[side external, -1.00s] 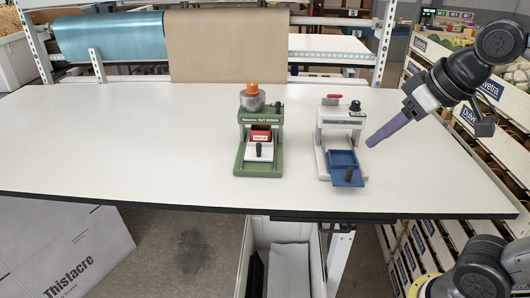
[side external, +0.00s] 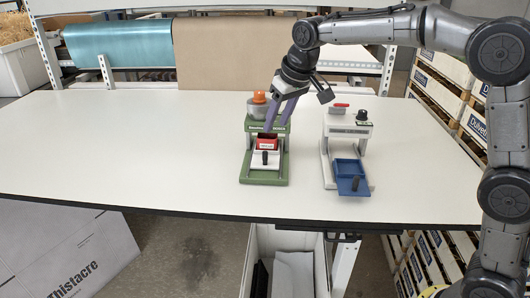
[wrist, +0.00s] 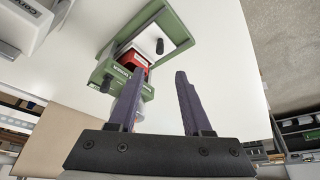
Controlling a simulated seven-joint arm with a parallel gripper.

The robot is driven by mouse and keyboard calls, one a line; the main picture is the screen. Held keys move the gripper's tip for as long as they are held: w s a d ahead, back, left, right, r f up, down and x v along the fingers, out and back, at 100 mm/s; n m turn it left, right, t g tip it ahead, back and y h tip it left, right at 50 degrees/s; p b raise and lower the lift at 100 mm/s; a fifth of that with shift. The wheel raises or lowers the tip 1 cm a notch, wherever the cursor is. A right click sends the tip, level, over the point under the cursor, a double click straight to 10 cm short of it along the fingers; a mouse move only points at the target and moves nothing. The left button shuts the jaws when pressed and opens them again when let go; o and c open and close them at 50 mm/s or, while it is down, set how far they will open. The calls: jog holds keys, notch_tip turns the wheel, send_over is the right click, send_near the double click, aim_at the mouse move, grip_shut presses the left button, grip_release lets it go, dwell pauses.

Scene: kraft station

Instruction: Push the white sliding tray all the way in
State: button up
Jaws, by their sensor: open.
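The white sliding tray (side external: 260,165) sits low at the front of the green machine (side external: 250,179), with a black knob (side external: 265,158) standing up from it. It sticks out in front of a red block (side external: 267,145). In the wrist view the white tray (wrist: 147,44) shows beyond the red block (wrist: 134,61). My gripper (side external: 277,126) is open, with its purple fingers pointing down over the upper part of the green machine, behind the knob. In the wrist view the gripper (wrist: 159,74) has nothing between its fingertips. Contact with the machine cannot be told.
An orange-topped grey canister (side external: 258,105) stands on top of the green machine. The white table (side external: 120,150) is clear on the left.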

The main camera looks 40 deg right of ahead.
aim_at(265, 152)
jog(key=x, duration=1.2)
jog(key=shift+f, duration=0.25)
grip_shut()
dwell(0.9)
